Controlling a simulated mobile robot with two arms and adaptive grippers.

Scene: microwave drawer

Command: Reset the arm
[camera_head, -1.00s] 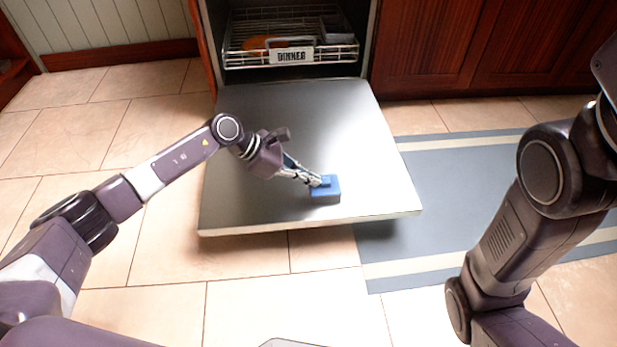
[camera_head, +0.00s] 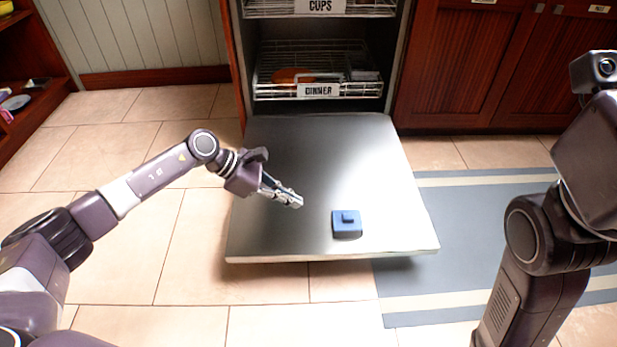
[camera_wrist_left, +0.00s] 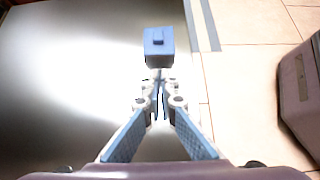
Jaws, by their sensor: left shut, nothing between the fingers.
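My left gripper (camera_head: 296,201) is shut and empty above the open metal dishwasher door (camera_head: 300,150). A blue block with a small raised knob (camera_head: 347,226) rests on the door near its front edge, to the right of the gripper and apart from it. In the left wrist view the blue block (camera_wrist_left: 159,47) lies just beyond the closed fingertips (camera_wrist_left: 158,78). My right arm shows at the right of the head view, but its gripper is out of view.
A wire rack labelled DINNER (camera_head: 318,90) stands inside the dishwasher, with a rack labelled CUPS (camera_head: 320,8) above it. A grey-blue striped rug (camera_head: 480,235) lies right of the door. Wooden cabinets (camera_head: 480,70) stand behind. Tiled floor is clear at left.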

